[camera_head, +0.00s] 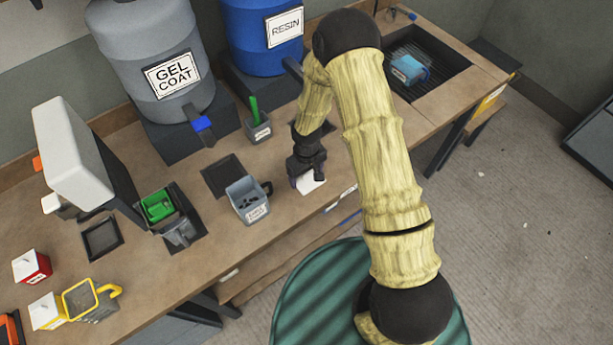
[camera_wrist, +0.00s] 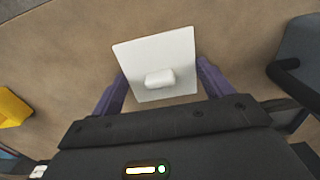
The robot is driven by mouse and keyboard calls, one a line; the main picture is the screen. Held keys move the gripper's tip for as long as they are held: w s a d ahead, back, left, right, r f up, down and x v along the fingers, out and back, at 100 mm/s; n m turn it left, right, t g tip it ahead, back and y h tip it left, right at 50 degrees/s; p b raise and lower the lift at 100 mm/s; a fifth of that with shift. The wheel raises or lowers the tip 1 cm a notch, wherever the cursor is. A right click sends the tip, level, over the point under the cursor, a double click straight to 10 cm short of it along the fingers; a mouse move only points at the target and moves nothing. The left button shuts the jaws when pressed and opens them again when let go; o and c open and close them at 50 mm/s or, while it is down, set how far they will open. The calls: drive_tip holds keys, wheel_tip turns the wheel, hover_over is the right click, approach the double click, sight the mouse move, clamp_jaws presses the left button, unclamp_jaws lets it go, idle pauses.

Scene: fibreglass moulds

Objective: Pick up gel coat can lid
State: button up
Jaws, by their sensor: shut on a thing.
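A white square lid (camera_head: 314,186) with a raised knob is at the front edge of the workbench, partly hidden by my gripper (camera_head: 305,178) in the head view. In the wrist view the lid (camera_wrist: 135,55) lies between the two purple fingers of my gripper (camera_wrist: 162,80), its knob (camera_wrist: 160,78) facing the camera. My gripper is shut on the lid. I cannot tell whether the lid touches the bench or is just above it. A grey handled can (camera_head: 246,212) with a small label stands open to the left of my gripper, with dark bits inside.
The grey GEL COAT drum (camera_head: 140,35) and blue RESIN drum (camera_head: 262,50) stand behind. A grey cup with a green handle (camera_head: 258,130) is behind my gripper. A green container (camera_head: 158,206) and yellow can (camera_head: 80,300) are left. A blue container (camera_head: 408,70) sits in the sink.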

drive_tip(key=shift+r, duration=0.15)
wheel_tip(320, 180, up, 10)
drive_tip(key=shift+f+b, duration=0.1)
drive_tip(key=shift+b, duration=1.05)
drive_tip(key=shift+f, duration=0.1)
